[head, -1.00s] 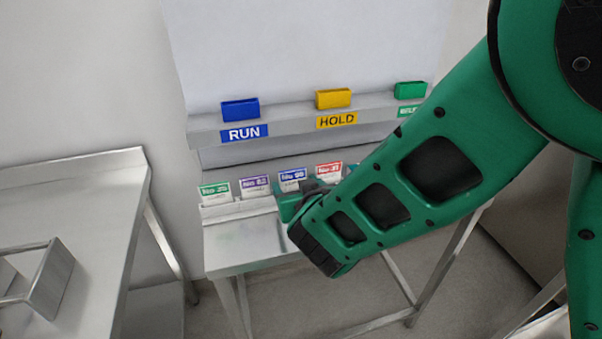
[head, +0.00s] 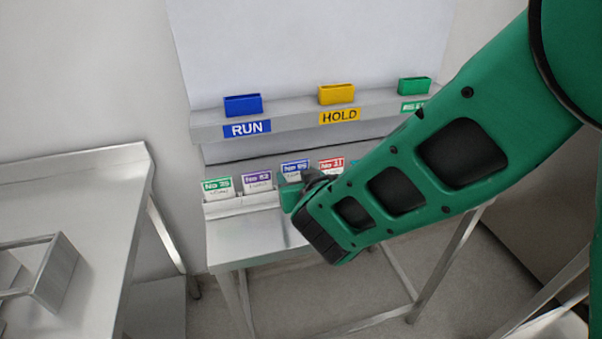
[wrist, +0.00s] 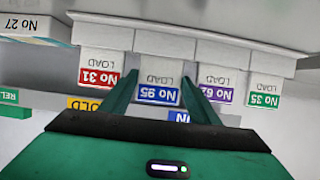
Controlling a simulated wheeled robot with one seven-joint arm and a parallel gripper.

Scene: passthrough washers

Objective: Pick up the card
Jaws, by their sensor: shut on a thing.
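In the head view the same card (head: 294,167) shows just above my gripper. My gripper (wrist: 158,86) has one green finger at each side of the No 95 card and is shut on it. In the head view my gripper (head: 291,190) is at the rack, partly hidden by my arm. I cannot tell whether the card is raised from its slot.
Above the rack, a shelf (head: 290,122) carries blue (head: 243,105), yellow (head: 336,94) and green (head: 414,86) holders. A metal table (head: 90,200) stands at the left.

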